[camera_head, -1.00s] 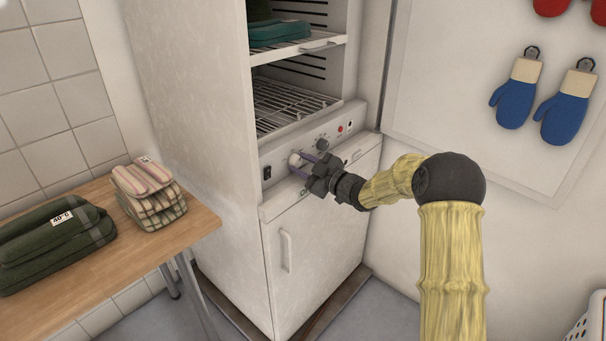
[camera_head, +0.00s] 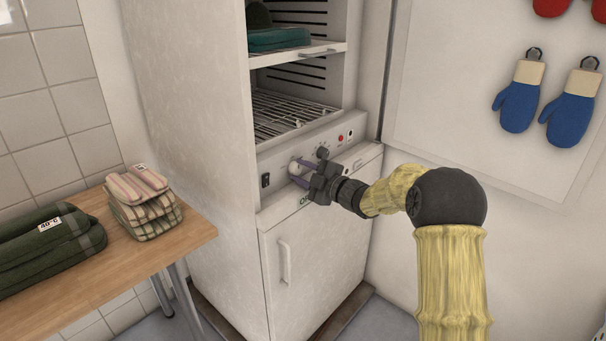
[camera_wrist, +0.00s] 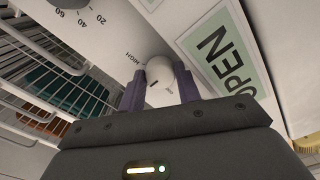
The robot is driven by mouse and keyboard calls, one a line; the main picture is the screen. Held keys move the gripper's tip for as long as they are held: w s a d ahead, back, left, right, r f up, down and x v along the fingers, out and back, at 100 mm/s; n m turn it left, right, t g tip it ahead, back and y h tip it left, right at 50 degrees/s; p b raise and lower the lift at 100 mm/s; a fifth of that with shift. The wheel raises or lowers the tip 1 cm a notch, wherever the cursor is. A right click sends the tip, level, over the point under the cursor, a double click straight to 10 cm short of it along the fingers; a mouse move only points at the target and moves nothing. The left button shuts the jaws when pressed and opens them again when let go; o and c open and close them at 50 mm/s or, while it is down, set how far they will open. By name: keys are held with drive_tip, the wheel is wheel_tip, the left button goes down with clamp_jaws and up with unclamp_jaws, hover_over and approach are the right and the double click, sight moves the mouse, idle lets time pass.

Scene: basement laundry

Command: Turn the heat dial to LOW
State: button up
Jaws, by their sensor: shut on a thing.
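The heat dial (camera_head: 294,167) is a white round knob on the control panel (camera_head: 280,160) of a tall white drying cabinet. It also shows in the wrist view (camera_wrist: 159,72), with a small dark mark on its face. The word HIGH is printed beside it on the left; smaller lettering on its right is partly covered and I cannot read it. My gripper (camera_wrist: 160,88) has its two purple fingers on either side of the dial, shut on it. It also shows at the panel in the head view (camera_head: 297,174).
A dark numbered dial (camera_head: 322,153) sits right of the heat dial, with a red light (camera_head: 341,138) beyond. A black switch (camera_head: 265,180) is at the left. A green OPEN sign (camera_wrist: 222,50) is close to my fingers. A wooden table (camera_head: 110,255) holds folded cloths.

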drive_tip(key=o, duration=1)
drive_tip(key=shift+d, duration=0.1)
drive_tip(key=shift+f, duration=0.1)
